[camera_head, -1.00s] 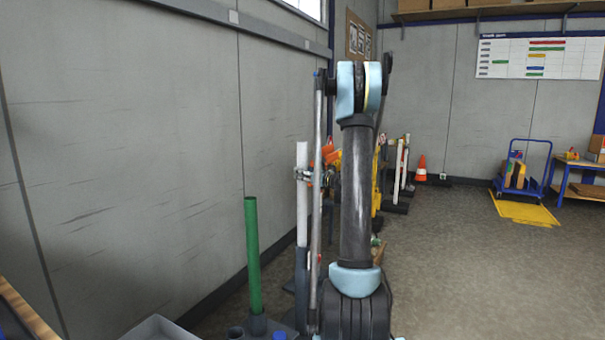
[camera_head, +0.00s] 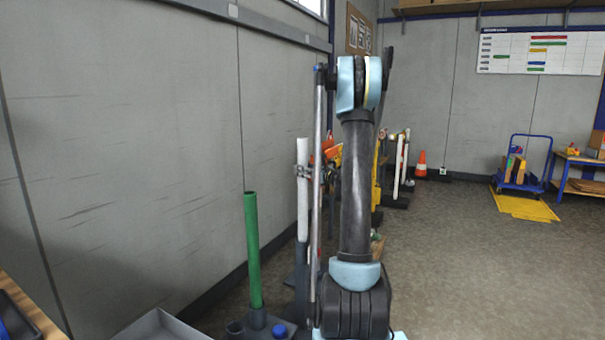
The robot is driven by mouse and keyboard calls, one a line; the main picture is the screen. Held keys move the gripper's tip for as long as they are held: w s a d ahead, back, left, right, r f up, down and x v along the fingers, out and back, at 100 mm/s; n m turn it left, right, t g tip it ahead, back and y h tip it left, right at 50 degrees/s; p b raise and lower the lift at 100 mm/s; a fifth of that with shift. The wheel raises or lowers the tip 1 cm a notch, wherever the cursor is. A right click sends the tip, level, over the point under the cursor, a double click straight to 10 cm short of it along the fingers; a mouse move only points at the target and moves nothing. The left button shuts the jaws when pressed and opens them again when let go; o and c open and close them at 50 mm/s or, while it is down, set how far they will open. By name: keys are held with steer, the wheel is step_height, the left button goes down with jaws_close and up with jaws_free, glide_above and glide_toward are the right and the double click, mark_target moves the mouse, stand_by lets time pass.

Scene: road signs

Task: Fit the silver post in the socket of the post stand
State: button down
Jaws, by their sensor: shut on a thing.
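The silver post (camera_head: 317,190) is long, thin and upright, with a blue top, just left of my raised arm. My gripper (camera_head: 325,174) is mostly hidden behind my arm and shut on the silver post partway up. The dark post stand (camera_head: 257,320) is low at the bottom edge, cut off by the frame. A green post (camera_head: 252,250) stands in one of its sockets, and an open dark socket (camera_head: 235,328) is beside it. The silver post's lower end is near my arm's base; I cannot tell whether it touches a socket.
A white post (camera_head: 303,205) in a grey sleeve stands just left of the silver post. A grey tray (camera_head: 165,328) is at the bottom left. The wall runs close along the left. Farther off are an orange cone (camera_head: 421,165) and a blue trolley (camera_head: 520,170); the floor between is open.

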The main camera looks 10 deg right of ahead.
steer(key=shift+f, duration=0.1)
steer(key=c, duration=0.9)
jaws_free()
steer(key=shift+c, duration=0.2)
steer(key=v, duration=1.1)
steer(key=shift+s+d, duration=0.3)
